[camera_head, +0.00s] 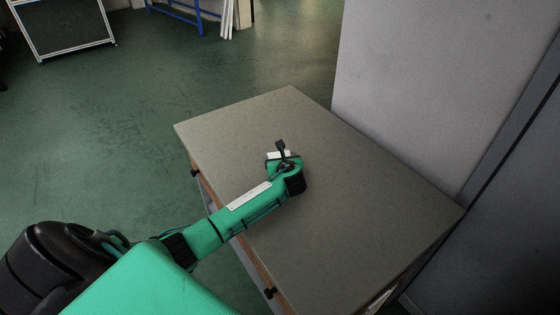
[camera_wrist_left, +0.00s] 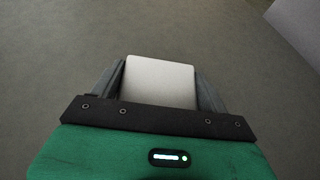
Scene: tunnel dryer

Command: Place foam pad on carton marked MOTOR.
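A pale, flat pad (camera_wrist_left: 160,80), which I take to be the foam pad, lies between the two dark fingers of my left gripper (camera_wrist_left: 160,85) in the left wrist view. The fingers sit against its two side edges. In the head view my left gripper (camera_head: 281,152) is over the middle of the grey table, and a small white part of the pad (camera_head: 273,155) shows beside it. I cannot tell whether the pad touches the table. No carton marked MOTOR shows. My right gripper is not in view.
The grey tabletop (camera_head: 350,215) is otherwise clear. A pale wall or panel (camera_head: 430,80) stands close behind its right side. Open green floor (camera_head: 100,130) lies to the left. A blue frame (camera_head: 185,12) and a white-framed board (camera_head: 65,30) stand far back.

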